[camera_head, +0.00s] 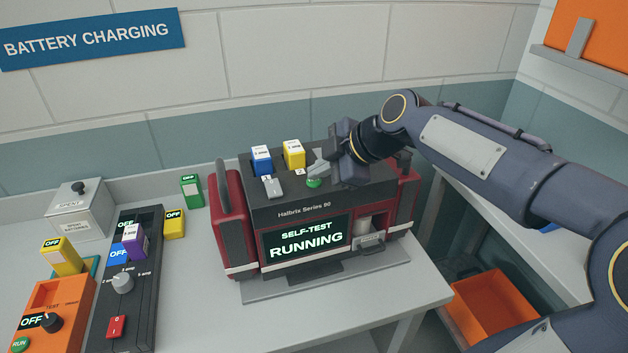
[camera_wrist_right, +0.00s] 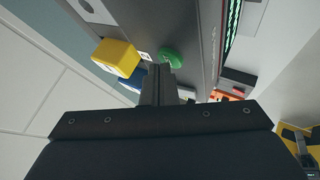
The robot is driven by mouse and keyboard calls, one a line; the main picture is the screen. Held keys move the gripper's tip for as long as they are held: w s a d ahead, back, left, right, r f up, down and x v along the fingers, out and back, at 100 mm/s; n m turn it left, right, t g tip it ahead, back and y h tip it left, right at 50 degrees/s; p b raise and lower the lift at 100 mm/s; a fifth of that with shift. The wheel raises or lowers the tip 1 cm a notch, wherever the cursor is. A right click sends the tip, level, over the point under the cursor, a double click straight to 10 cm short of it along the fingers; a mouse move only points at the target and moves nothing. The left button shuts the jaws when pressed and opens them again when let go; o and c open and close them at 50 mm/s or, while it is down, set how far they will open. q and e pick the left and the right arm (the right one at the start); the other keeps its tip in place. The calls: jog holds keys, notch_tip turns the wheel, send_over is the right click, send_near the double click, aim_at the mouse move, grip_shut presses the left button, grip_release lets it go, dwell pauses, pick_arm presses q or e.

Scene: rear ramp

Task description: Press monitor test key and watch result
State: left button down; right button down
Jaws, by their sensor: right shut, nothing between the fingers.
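The red and black monitor, marked Halbrix Series 90 (camera_head: 272,204), stands on the table. Its screen (camera_head: 306,239) reads "SELF-TEST RUNNING". On its top are a blue battery (camera_head: 262,160), a yellow battery (camera_head: 294,154), a grey key (camera_head: 273,188) and a green key (camera_head: 314,183). My right gripper (camera_head: 318,168) is shut and empty, its fingertips at the green key. In the right wrist view the fingers (camera_wrist_right: 160,72) end beside the green key (camera_wrist_right: 172,56); whether they touch it I cannot tell. My left gripper is out of view.
On the left of the table (camera_head: 205,290) are an orange tester (camera_head: 60,295), a black charger (camera_head: 150,290) with a purple battery, a grey spent box (camera_head: 80,212) and loose batteries. An orange bin (camera_head: 495,305) stands below, right of the table.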

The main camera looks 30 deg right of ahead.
aim_at(320, 183)
jog(key=shift+f, duration=0.15)
dwell(0.4)
jog(key=shift+r, duration=0.8)
jog(key=shift+r+p, duration=0.1)
jog(key=shift+p, duration=0.2)
jog(key=shift+r+p, duration=1.5)
jog(key=shift+r, duration=0.95)
